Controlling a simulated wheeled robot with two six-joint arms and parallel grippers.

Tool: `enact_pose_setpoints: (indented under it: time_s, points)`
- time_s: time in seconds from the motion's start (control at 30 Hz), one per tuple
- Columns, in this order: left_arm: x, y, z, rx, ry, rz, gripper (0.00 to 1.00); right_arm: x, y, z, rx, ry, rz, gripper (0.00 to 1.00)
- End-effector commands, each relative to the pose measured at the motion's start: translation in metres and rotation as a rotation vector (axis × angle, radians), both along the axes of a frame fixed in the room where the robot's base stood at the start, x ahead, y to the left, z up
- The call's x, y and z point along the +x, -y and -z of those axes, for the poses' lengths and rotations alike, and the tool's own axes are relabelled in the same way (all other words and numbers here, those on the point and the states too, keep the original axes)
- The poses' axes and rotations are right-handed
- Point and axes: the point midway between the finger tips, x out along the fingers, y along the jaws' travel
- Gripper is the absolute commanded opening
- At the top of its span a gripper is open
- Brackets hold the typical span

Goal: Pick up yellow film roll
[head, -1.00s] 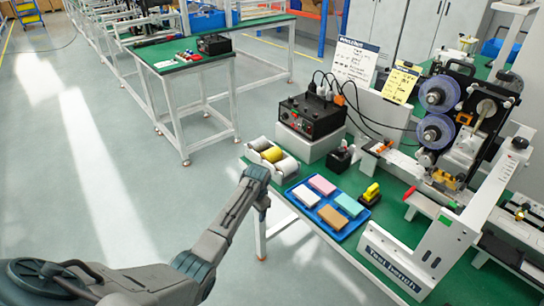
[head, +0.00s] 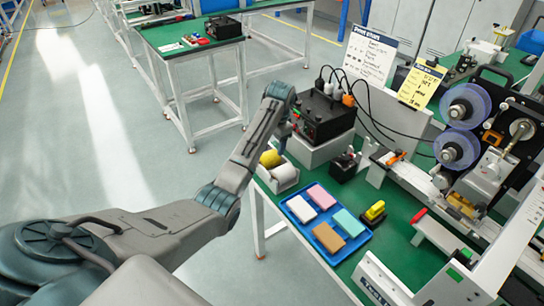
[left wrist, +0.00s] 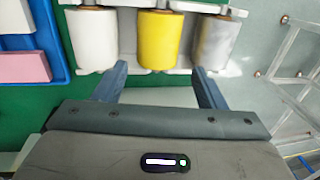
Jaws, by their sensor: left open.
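The yellow film roll (left wrist: 159,40) sits in the middle of a white holder, between a white roll (left wrist: 92,38) and a grey-silver roll (left wrist: 217,43) in the left wrist view. In the head view the yellow roll (head: 270,158) shows beside my left arm, at the table's left corner. My left gripper (left wrist: 160,72) is open and empty. Its two fingers point toward the yellow roll, one to each side of it, with the roll beyond the fingertips. In the head view my forearm partly hides the holder. My right gripper is not in view.
A blue tray (head: 338,257) with several coloured blocks lies right of the holder. A black power box (head: 325,115) with cables stands behind on a white block. A small yellow-black item (head: 374,211) lies near the tray. A labelling machine (head: 490,130) fills the right side.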

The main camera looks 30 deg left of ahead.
Motion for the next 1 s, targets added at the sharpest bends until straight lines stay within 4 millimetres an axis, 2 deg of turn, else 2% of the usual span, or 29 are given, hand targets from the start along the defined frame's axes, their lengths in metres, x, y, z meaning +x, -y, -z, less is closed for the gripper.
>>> enact_pose_setpoints:
  time_s: [0.13, 0.27, 0.37, 0.6, 0.73, 0.93, 0.97, 1.0]
  points:
    - [0.001, -0.003, 0.022, -0.001, -0.003, 0.0, 0.65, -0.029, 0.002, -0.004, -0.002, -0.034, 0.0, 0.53]
    - [0.001, -0.005, 0.032, -0.001, -0.001, 0.0, 0.65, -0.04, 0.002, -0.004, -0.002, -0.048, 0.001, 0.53]
    - [0.001, -0.005, 0.039, -0.001, -0.001, 0.0, 0.65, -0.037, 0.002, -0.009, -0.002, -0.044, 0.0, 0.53]
    - [0.001, -0.009, 0.075, -0.001, -0.001, -0.001, 0.65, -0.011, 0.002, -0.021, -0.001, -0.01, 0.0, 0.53]
    - [0.001, -0.01, 0.084, 0.0, 0.001, 0.0, 0.65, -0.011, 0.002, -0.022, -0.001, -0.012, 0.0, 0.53]
    - [0.002, -0.01, 0.085, -0.001, 0.002, 0.0, 0.65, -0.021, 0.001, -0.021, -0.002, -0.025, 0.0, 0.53]
    - [0.002, -0.01, 0.085, -0.001, 0.002, 0.0, 0.63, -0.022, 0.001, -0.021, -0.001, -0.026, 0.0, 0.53]
    - [0.002, -0.01, 0.085, -0.001, 0.002, 0.0, 0.55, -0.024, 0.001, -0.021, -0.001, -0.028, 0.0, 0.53]
